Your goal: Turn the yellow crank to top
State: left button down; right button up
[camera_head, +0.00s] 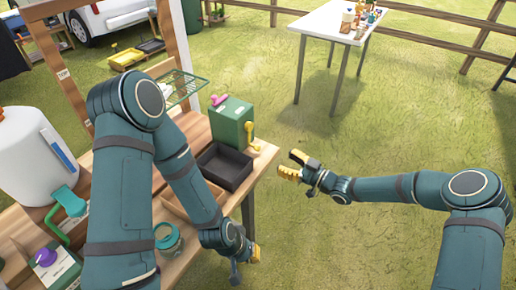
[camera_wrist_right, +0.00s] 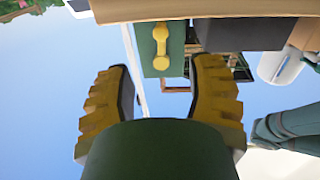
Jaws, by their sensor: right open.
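The yellow crank (camera_head: 250,136) is on the side of a green box (camera_head: 230,122) at the far end of the wooden workbench. In the right wrist view the crank (camera_wrist_right: 161,46) shows on the green box's face (camera_wrist_right: 148,62), in line with the gap between my fingers. My right gripper (camera_head: 288,165) is open and empty, to the right of the box and apart from the crank. In the right wrist view its yellow fingers (camera_wrist_right: 161,66) are spread wide. My left gripper (camera_head: 254,254) hangs near the bench's front edge; its opening is unclear.
A black tray (camera_head: 222,170) sits right in front of the green box. A pink handle (camera_head: 218,100) is on the box's top left. A green wire rack (camera_head: 183,86) is behind. A white table (camera_head: 338,22) stands farther back. Open grass lies right of the bench.

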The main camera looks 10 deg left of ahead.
aim_at(259, 149)
jog(key=b+x, duration=0.1)
jog(key=x, duration=1)
jog(key=shift+w+a, duration=0.1)
jog(key=shift+a, duration=0.3)
jog(key=shift+c, duration=0.3)
grip_shut()
